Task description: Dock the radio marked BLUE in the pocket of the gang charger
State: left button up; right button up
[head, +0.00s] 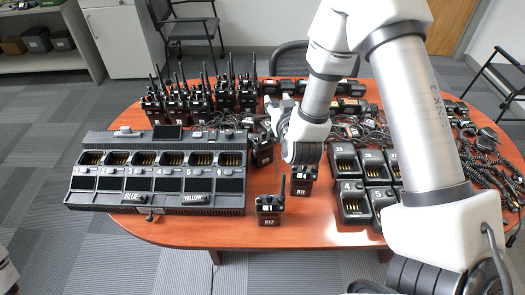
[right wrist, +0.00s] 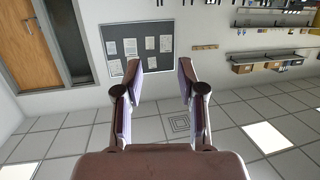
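The gang charger (head: 100,197) is a long grey unit on the left of the table. Its row of numbered pockets (head: 144,158) looks empty. A BLUE tag (head: 138,197) and a YELLOW tag (head: 195,198) are on its front. I cannot read BLUE on any radio. A black radio labelled B17 (head: 269,208) stands upright near the front edge. Another, apparently B11 (head: 302,185), stands behind it to the right, and a third (head: 262,152) is partly hidden beside the charger. My right gripper (right wrist: 160,82) is open and empty, with ceiling and wall beyond it. My left gripper is out of view.
Several upright radios (head: 200,95) stand behind the charger. Small single chargers (head: 353,201) stand to the right, partly hidden by my right arm. Cables (head: 480,160) lie on the far right. The wooden table (head: 235,228) is clear at the front.

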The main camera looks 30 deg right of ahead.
notch_tip(320, 180, down, 7)
jog(key=b, duration=0.6)
jog(key=p+x, duration=0.1)
jog(key=x, duration=0.4)
jog(key=p+x, duration=0.1)
jog(key=x, duration=0.1)
jog(key=shift+w+d+r+p, duration=0.1)
jog(key=shift+d+p, duration=0.2)
jog(key=shift+d, duration=0.1)
jog(key=shift+c, duration=0.3)
grip_shut()
